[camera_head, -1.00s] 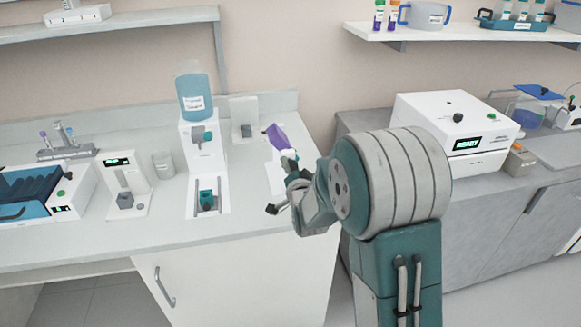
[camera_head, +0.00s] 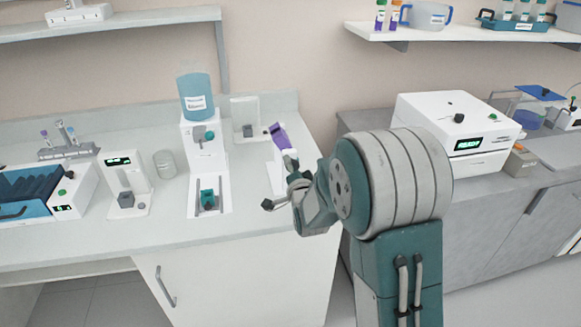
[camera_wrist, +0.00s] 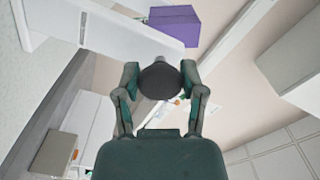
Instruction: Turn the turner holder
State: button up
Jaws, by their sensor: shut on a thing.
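A purple block, which looks like the turner holder (camera_head: 280,136), sits tilted above a white base (camera_head: 275,178) near the right end of the left bench. The purple block also shows at the top of the wrist view (camera_wrist: 174,24). My gripper (camera_wrist: 160,80) is shut on a dark round knob (camera_wrist: 159,82), with one finger on each side of it. In the head view my gripper (camera_head: 291,163) is just below the purple block. My wrist hides part of the white base, and the joint between knob and block cannot be made out.
A white dispenser with a blue bottle (camera_head: 197,100) stands left of my gripper. A small white stand (camera_head: 246,118) is behind. A glass beaker (camera_head: 165,164) and another white device (camera_head: 126,185) stand farther left. The bench front is clear.

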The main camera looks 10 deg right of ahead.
jog(key=shift+d, duration=0.15)
jog(key=o, duration=1.2)
jog(key=shift+d, duration=0.1)
jog(key=shift+c, duration=0.2)
jog(key=s, duration=1.2)
jog(key=shift+w, duration=0.1)
